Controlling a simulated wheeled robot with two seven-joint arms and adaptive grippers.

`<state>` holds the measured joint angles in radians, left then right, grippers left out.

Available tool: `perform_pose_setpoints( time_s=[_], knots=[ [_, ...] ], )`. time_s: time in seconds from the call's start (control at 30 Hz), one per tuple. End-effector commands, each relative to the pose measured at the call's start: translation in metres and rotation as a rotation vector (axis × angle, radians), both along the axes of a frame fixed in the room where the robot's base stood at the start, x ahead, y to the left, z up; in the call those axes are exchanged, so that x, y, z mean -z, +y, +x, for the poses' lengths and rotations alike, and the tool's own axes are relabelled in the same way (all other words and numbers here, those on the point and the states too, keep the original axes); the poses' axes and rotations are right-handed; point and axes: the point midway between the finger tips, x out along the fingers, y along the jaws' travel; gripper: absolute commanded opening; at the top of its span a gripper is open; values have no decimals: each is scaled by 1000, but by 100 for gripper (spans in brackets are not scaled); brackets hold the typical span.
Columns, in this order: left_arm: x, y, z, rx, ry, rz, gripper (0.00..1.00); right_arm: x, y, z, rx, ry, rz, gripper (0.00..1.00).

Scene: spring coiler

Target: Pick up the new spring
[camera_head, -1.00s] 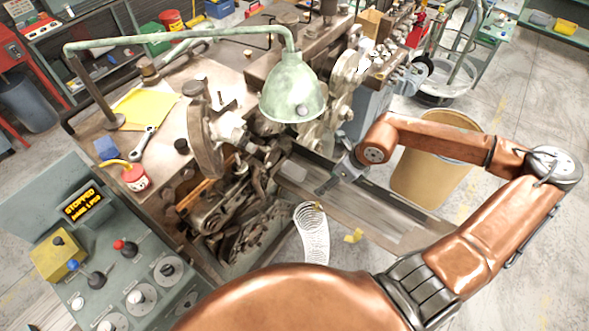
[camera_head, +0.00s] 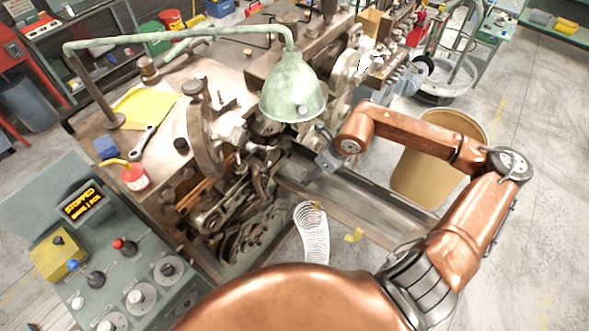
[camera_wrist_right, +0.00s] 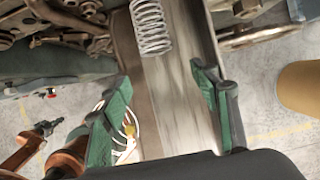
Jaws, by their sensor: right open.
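A silvery coil spring (camera_wrist_right: 151,27) lies in the metal chute at the top of the right wrist view, ahead of my fingertips and apart from them. My right gripper (camera_wrist_right: 163,75) has its two green-padded fingers spread wide with nothing between them. In the head view my right gripper (camera_head: 322,166) is over the upper end of the chute (camera_head: 365,205), beside the coiling machine. The spring in the chute cannot be made out clearly there. A long pale coil (camera_head: 312,232) hangs beside the chute with a yellow tag.
The green lamp (camera_head: 292,98) hangs close to my right gripper. A tan bin (camera_head: 438,165) stands beyond the chute. The control panel (camera_head: 110,275) at lower left has a display (camera_head: 82,203) reading STOPPED. The machine's parts crowd the chute's upper end.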

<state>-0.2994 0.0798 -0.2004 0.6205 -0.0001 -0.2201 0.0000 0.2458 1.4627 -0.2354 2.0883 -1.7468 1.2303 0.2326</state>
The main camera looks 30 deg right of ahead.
Motion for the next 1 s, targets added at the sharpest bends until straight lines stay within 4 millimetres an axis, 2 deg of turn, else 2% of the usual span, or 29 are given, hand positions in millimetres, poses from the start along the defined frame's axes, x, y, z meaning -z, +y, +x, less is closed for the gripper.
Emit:
perform_pose_setpoints(
  time_s=[0.33, 0.57, 0.83, 1.0],
  knots=[
    [-15, 0, 0, 0, -1, 0, 0, -2, 20, 48, 1, -3, 4, 56],
    [-18, 0, 0, 0, -1, 0, 0, 4, 24, 57, 1, 3, 2, 56],
    [-28, 0, 0, -1, -1, 0, 0, 38, 29, 70, 2, 3, 1, 56],
    [-29, 0, 0, -1, -1, 0, 0, 47, 30, 73, 1, 0, 0, 56]
  ],
)
